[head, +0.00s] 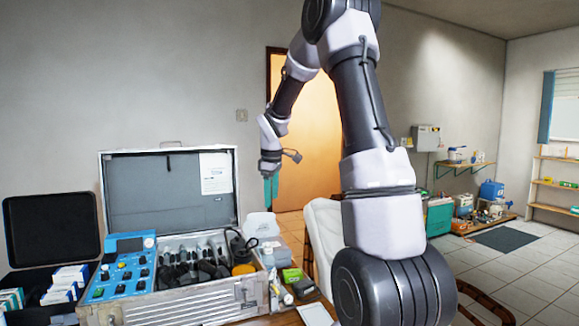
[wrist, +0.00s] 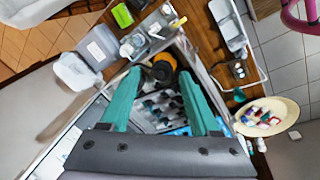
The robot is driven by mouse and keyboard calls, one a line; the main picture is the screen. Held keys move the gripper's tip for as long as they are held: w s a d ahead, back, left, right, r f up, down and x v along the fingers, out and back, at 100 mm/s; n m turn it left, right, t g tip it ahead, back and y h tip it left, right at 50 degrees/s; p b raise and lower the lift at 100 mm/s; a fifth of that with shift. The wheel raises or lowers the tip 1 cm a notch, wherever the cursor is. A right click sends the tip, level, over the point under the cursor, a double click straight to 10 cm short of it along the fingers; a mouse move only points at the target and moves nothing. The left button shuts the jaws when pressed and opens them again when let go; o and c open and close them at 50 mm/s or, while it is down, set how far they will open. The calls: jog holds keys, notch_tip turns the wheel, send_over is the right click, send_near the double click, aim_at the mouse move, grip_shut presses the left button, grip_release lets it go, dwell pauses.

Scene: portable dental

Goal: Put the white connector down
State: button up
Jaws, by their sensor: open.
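My gripper (head: 271,190) hangs above and behind the right side of the open metal dental case (head: 205,306) in the head view. In the wrist view, its two teal fingers (wrist: 160,74) are spread wide apart with nothing between them. The case lies below, with dark handpieces and hoses (wrist: 158,112) in a row inside; these also show in the head view (head: 192,270). I cannot make out a white connector for certain in either view. An amber bottle with a dark top (head: 243,263) stands at the case's right end; it also shows in the wrist view (wrist: 164,68).
A blue control panel (head: 124,268) fills the case's left side. Its raised lid (head: 165,195) stands behind. A white container (head: 262,226), a green box (head: 291,275) and small bottles crowd the right.

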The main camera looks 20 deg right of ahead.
jog(key=s+a+r+m+t, duration=0.25)
jog(key=s+r+m, duration=0.35)
jog(key=s+r, duration=0.7)
jog(key=s+a+m+t+y, duration=0.1)
jog(key=s+m, duration=0.3)
jog(key=s, duration=0.4)
jog(key=s+a+r+m+t+y, duration=0.1)
jog(key=s+a+m, duration=0.2)
jog(key=s, duration=0.6)
jog(key=shift+r+m+y, duration=0.3)
jog(key=shift+m, duration=0.1)
